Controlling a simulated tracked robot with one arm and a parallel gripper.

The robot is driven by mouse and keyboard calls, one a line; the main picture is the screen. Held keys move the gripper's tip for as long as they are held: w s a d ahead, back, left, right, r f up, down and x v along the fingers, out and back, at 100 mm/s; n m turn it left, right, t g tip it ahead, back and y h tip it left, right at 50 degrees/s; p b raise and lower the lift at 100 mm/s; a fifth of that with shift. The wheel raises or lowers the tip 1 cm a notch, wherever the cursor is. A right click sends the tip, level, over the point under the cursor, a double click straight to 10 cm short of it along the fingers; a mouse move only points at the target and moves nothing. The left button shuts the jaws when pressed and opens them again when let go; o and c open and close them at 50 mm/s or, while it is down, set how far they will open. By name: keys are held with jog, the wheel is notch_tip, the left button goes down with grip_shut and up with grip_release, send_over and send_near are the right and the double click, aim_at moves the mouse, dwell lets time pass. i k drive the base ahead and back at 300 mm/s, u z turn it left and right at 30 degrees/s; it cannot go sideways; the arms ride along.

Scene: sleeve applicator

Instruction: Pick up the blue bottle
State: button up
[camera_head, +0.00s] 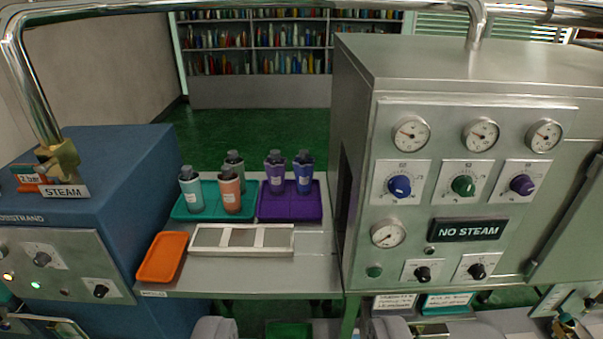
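The blue bottle (304,172) stands upright with a dark cap and a pale label on the right side of a purple tray (290,213). A purple bottle (275,172) stands just left of it on the same tray. My gripper (299,329) shows only as two grey rounded finger parts at the bottom edge. They are wide apart with nothing held between them. The gripper is well in front of and below the bottles, touching none of them.
An orange tray (162,257) and a metal-framed plate (242,240) lie in front. A blue steam machine (120,180) and a large steel cabinet (460,80) flank the shelf.

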aim_at(303, 165)
jog(key=u, duration=0.05)
jog(key=k, duration=1.25)
jog(key=u, duration=0.45)
jog(key=i, duration=0.6)
jog(key=u, duration=0.45)
jog(key=i, duration=1.45)
jog(key=z, duration=0.7)
jog(key=i, duration=0.95)
jog(key=z, duration=0.75)
jog(key=k, duration=0.6)
